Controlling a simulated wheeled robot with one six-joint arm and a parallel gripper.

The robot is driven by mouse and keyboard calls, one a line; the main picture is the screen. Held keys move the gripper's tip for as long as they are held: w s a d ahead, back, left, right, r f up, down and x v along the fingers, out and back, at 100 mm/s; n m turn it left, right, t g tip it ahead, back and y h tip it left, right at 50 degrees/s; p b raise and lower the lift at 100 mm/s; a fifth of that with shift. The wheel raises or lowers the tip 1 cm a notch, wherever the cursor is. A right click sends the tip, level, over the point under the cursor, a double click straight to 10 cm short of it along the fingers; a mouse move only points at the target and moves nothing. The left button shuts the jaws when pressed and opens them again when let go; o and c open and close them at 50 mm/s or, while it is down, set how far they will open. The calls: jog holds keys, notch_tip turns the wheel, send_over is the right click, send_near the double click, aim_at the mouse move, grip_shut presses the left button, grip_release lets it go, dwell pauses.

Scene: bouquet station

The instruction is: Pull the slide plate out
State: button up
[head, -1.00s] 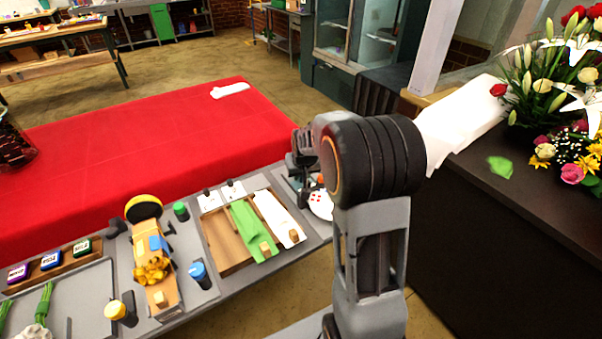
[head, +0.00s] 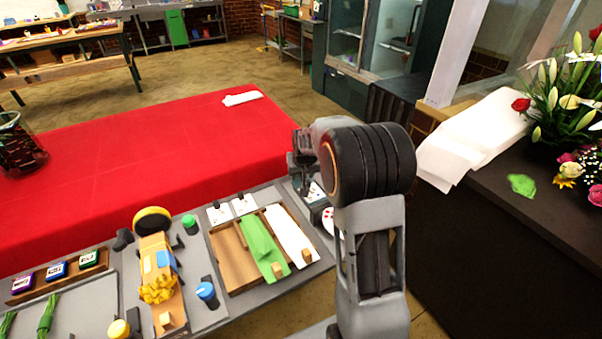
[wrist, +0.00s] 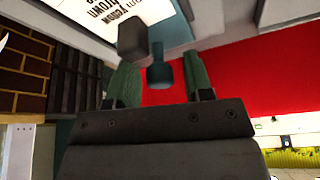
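My gripper (wrist: 160,88) is in the wrist view, its two green fingers apart. A dark teal knob (wrist: 160,72) shows between or just beyond them, apart from both. A grey block (wrist: 132,38) is beside the knob, in front of a white printed sheet (wrist: 100,12). I cannot tell which part is the slide plate; the knob and block may belong to it. In the head view, the end of my arm (head: 303,160) is at the right end of the grey station (head: 205,312), largely hidden by my arm's dark joint. A white disc with red dots (head: 328,222) shows partly there.
A wooden tray (head: 232,262) with green and white sheets lies left of my arm. A yellow-rolled dispenser (head: 152,222) and a blue-capped bottle (head: 206,292) stand farther left. A red-covered table (head: 120,150) is behind. A dark counter (head: 500,270) with flowers is right.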

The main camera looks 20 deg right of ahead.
jog(key=v, duration=1.3)
jog(key=shift+s+r, duration=0.2)
jog(key=shift+r, duration=0.15)
